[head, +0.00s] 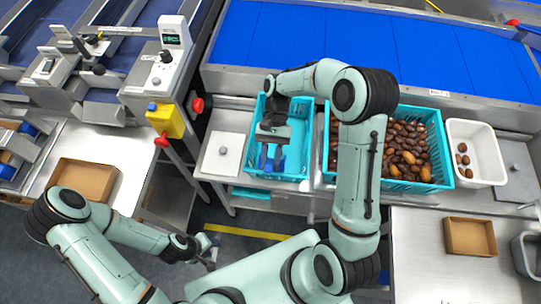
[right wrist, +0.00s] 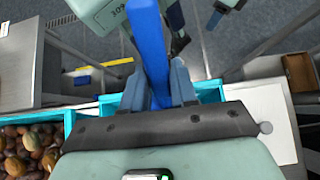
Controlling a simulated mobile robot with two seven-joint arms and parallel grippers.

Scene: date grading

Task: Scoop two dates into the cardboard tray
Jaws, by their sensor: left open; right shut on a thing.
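My right gripper (head: 272,153) is above the left teal crate (head: 301,120), fingers pointing down. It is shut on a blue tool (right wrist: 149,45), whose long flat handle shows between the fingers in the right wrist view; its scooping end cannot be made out. Dates, brown and some lighter, fill the right teal crate (head: 445,184), partly hidden behind my right arm. One open cardboard tray (head: 470,222) sits on the right table, and another (head: 83,163) on the left table; both look empty. My left gripper (head: 208,254) is low at the lower left, open and empty, away from the dates.
A white bin (head: 486,137) with a few dates stands right of the date crate. A grey container (head: 526,262) is at the right edge. A blue conveyor (head: 390,45) runs behind. A yellow box (head: 165,119) and a scale-like machine stand left. The right table has free room.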

